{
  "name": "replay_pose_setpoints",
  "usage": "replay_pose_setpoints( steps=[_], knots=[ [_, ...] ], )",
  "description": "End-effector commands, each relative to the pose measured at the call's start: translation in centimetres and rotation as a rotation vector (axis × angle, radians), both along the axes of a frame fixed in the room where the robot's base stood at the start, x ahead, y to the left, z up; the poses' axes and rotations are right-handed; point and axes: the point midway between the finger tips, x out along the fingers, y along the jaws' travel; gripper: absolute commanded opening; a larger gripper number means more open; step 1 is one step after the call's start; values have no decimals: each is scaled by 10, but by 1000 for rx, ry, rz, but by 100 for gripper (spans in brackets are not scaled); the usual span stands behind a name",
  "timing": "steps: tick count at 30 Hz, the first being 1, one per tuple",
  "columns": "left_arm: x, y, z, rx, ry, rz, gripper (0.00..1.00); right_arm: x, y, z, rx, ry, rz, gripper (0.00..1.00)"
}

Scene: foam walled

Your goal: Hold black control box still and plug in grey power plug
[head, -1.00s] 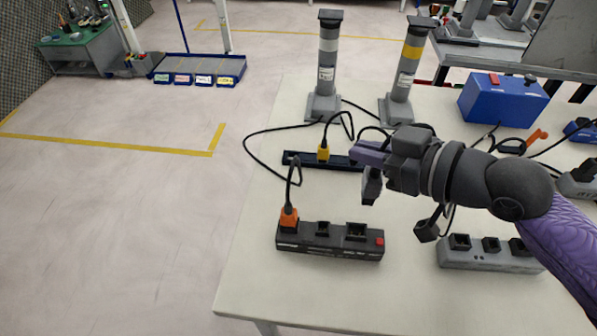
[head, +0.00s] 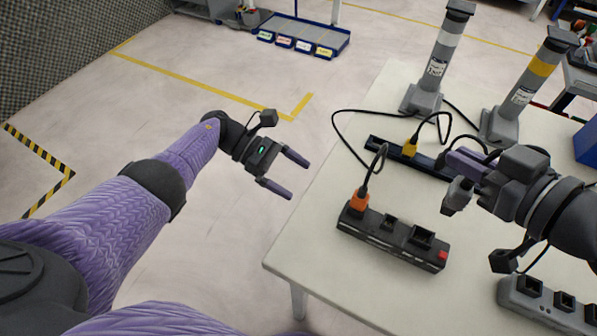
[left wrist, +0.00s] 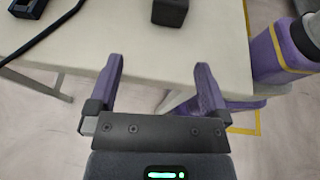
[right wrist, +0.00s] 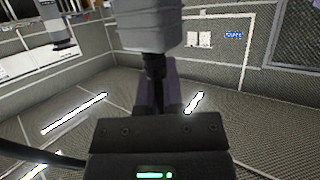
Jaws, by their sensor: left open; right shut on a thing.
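The black control box (head: 385,243) lies on the table with an orange plug (head: 359,201) in its left end. Two sockets and a red switch show to the right. Its end also shows in the left wrist view (left wrist: 170,12). My left gripper (head: 299,177) is open and empty, off the table's left edge, left of the box and apart from it. My right gripper (head: 460,178) is shut on the grey power plug (head: 457,196), held above the table behind the box's right end. The plug fills the top middle of the right wrist view (right wrist: 150,25); its prongs cannot be seen.
A dark strip (head: 380,148) with a yellow plug (head: 410,147) lies behind the box. Two posts with white (head: 439,60) and yellow (head: 526,85) bands stand further back. A grey socket strip (head: 545,303) lies at right. The table's front left corner (head: 285,262) is clear.

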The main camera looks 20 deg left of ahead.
Motion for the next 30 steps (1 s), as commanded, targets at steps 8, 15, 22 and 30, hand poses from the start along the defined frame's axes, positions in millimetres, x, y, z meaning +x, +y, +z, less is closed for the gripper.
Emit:
replay_pose_setpoints(
  steps=[8,15,22,30],
  knots=[
    [-9,-38,-11,10,-17,-77,100,0,0,0,0,0,0,0],
    [-15,-90,-32,9,-15,-71,100,0,0,0,0,0,0,0],
    [-17,-109,-41,12,-16,-69,100,0,0,0,0,0,0,0],
    [-17,-110,-41,12,-16,-68,92,0,0,0,0,0,0,0]
  ],
)
